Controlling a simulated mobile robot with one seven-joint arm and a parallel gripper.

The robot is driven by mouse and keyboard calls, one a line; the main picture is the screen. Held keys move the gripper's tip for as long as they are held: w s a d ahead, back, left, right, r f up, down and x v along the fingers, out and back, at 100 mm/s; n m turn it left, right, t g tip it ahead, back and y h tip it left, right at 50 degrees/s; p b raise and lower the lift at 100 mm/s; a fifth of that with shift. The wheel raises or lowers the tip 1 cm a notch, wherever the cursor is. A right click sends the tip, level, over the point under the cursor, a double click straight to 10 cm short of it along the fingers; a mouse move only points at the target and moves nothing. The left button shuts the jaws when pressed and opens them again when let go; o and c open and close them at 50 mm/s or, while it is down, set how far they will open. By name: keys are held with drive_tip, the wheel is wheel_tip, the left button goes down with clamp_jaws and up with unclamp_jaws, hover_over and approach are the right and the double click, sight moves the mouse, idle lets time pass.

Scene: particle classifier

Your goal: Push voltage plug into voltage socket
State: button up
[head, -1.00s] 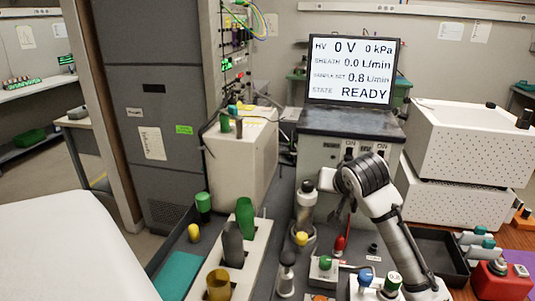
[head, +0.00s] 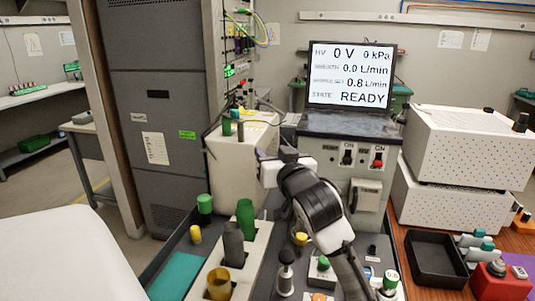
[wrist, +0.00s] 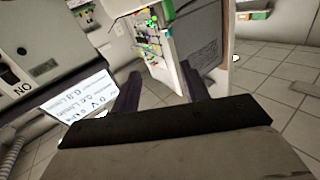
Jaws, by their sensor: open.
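My gripper (wrist: 161,74) is open, with its two dark fingers apart and nothing visible between them. In the head view it is near the pale box (head: 240,165), left of the grey instrument (head: 325,150), partly hidden by my own arm. A rack panel (head: 236,70) with coloured connectors and cables stands behind, beyond the gripper. The panel (wrist: 155,45) also shows past the fingers in the wrist view. I cannot tell which connector is the voltage plug or the voltage socket at this size.
A screen (head: 350,75) reads 0 V and READY. White dotted boxes (head: 470,145) stand at the right, with a black tray (head: 437,260) in front. A tall grey cabinet (head: 150,90) stands at the left.

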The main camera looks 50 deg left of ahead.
drive_tip(key=shift+s+r+y, duration=0.5)
drive_tip(key=shift+s+r, duration=0.1)
drive_tip(key=shift+s, duration=0.2)
drive_tip(key=shift+a+n, duration=0.1)
drive_tip(key=shift+n, duration=0.2)
